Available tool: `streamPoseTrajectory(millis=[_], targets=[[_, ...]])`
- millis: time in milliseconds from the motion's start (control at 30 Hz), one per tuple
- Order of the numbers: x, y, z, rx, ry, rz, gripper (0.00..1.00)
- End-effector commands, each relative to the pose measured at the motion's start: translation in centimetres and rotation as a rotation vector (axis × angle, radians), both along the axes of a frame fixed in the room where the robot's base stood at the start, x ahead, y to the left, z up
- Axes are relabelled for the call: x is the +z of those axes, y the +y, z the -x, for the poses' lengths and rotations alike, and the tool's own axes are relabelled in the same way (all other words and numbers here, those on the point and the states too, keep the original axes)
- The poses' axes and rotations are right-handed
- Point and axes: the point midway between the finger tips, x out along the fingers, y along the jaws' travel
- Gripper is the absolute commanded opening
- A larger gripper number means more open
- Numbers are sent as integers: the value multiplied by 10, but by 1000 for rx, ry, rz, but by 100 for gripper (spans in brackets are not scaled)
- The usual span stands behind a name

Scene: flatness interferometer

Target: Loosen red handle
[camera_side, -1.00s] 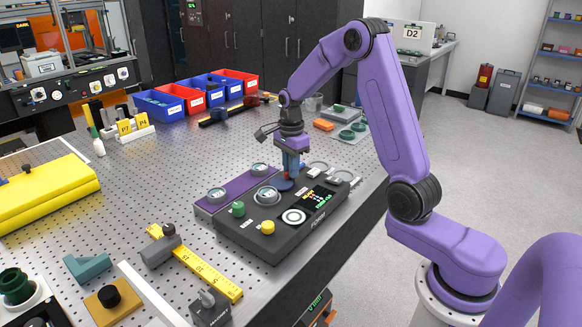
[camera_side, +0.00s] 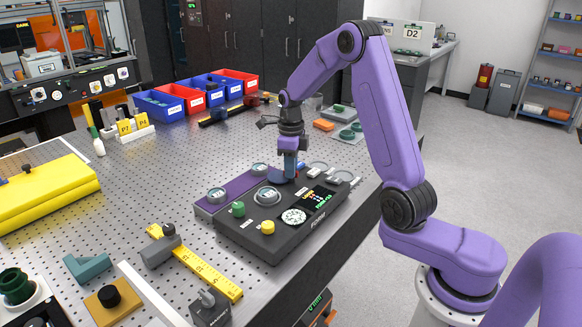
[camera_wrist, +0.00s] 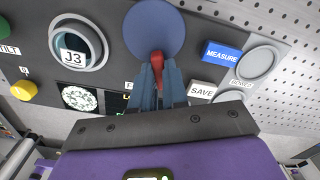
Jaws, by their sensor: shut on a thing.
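The red handle (camera_wrist: 157,62) shows in the wrist view, at the near edge of a round blue disc (camera_wrist: 155,28) on the dark instrument panel (camera_wrist: 115,25). My gripper (camera_wrist: 158,72) has its two blue fingers shut on the red handle, one on each side. In the side view my gripper (camera_side: 290,176) reaches down onto the panel, next to the blue disc (camera_side: 276,175). The handle is hidden behind the fingers there.
Beside the handle are a J3 dial (camera_wrist: 78,45), a blue MEASURE button (camera_wrist: 222,52) and a white SAVE button (camera_wrist: 202,89). A round display (camera_side: 293,217) shows a speckled pattern. Green (camera_side: 238,209) and yellow (camera_side: 267,227) knobs stand at the panel's front.

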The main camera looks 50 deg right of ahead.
Motion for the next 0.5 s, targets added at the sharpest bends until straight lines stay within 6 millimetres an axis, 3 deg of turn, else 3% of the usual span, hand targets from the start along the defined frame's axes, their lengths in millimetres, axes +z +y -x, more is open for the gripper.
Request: streamPoseTrajectory(millis=[500], targets=[[1, 0, 0, -325, -1, 1, 0]])
